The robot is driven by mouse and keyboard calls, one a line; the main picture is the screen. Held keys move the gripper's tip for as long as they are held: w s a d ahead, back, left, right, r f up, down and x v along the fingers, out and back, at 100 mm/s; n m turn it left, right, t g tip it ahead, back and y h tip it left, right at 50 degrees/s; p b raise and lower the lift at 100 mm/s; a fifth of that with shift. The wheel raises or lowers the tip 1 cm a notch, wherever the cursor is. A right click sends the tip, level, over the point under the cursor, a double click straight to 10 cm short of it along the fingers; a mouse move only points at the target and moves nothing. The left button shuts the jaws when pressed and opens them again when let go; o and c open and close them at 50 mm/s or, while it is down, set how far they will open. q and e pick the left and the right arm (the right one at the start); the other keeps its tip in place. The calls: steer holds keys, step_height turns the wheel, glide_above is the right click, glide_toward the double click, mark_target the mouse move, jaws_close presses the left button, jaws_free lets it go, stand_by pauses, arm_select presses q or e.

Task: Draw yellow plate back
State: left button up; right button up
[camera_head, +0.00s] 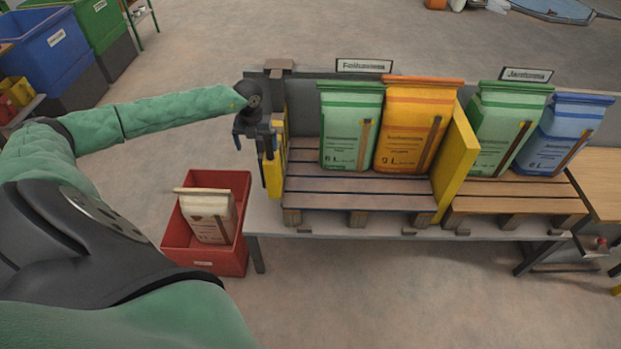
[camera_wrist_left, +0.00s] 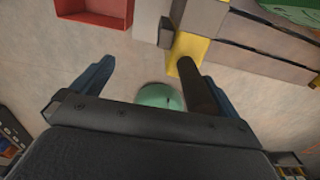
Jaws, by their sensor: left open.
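A yellow plate (camera_head: 275,165) stands upright at the left end of the pallet rack. It also shows in the left wrist view (camera_wrist_left: 188,48). A second yellow plate (camera_head: 456,158) stands between the two pallets. My left gripper (camera_head: 254,142) is open at the near left plate, pointing down. In the left wrist view its jaws (camera_wrist_left: 145,75) are wide apart, with the yellow plate beyond the right finger. I cannot tell whether that finger touches the plate. My right gripper is not in view.
Green (camera_head: 351,128) and orange (camera_head: 417,128) sacks stand on the left pallet (camera_head: 350,195); green and blue sacks (camera_head: 563,135) stand on the right one. A red bin (camera_head: 240,255) holding a pale sack (camera_head: 210,215) sits on the floor at left. The floor in front is clear.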

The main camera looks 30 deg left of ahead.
arm_select(q)
steer(key=s+a, duration=0.2)
steer(key=a, duration=0.1)
steer(key=shift+b, duration=0.35)
steer(key=shift+w, duration=0.1)
steer(key=w+d+r, duration=0.2)
steer(key=d+r, duration=0.1)
steer(key=r, duration=0.6)
steer(key=shift+d+p, duration=0.15)
steer(key=shift+p, duration=0.15)
stand_by(0.8)
stand_by(0.4)
